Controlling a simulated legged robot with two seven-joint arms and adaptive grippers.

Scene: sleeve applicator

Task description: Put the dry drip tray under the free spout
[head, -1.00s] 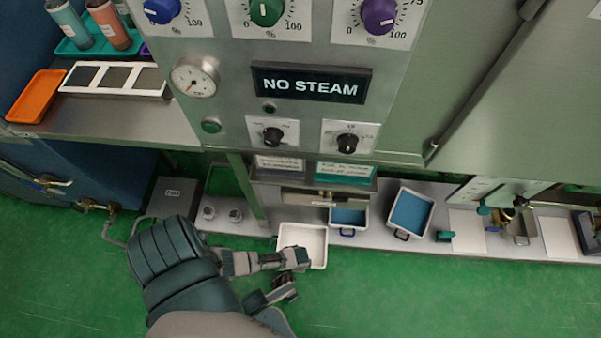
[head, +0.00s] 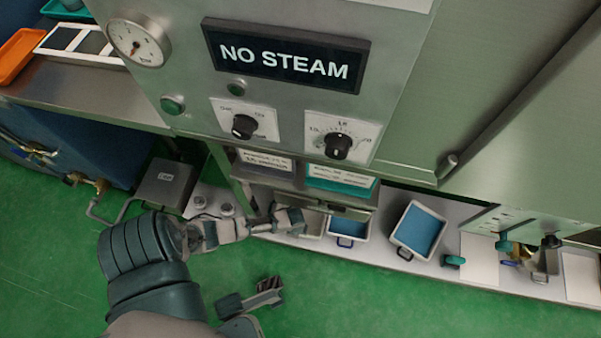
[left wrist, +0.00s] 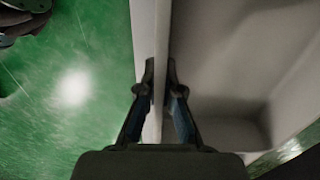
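An empty white drip tray (head: 313,225) sits at the front of the low shelf in the head view, partly hidden by my left gripper (head: 283,221). In the left wrist view my left gripper (left wrist: 161,75) has one finger on each side of the wall of this tray (left wrist: 225,50) and looks shut on it. Two trays with blue inside, one (head: 347,227) just right of the white tray and a larger tilted one (head: 418,229), stand on the shelf. No spout outlet shows clearly. My right gripper (head: 256,298) is low over the floor; its finger opening is unclear.
The machine panel with a NO STEAM display (head: 285,55) overhangs the shelf. Two small round pieces (head: 227,209) and a grey box (head: 165,185) are to the left. The green floor in front is clear.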

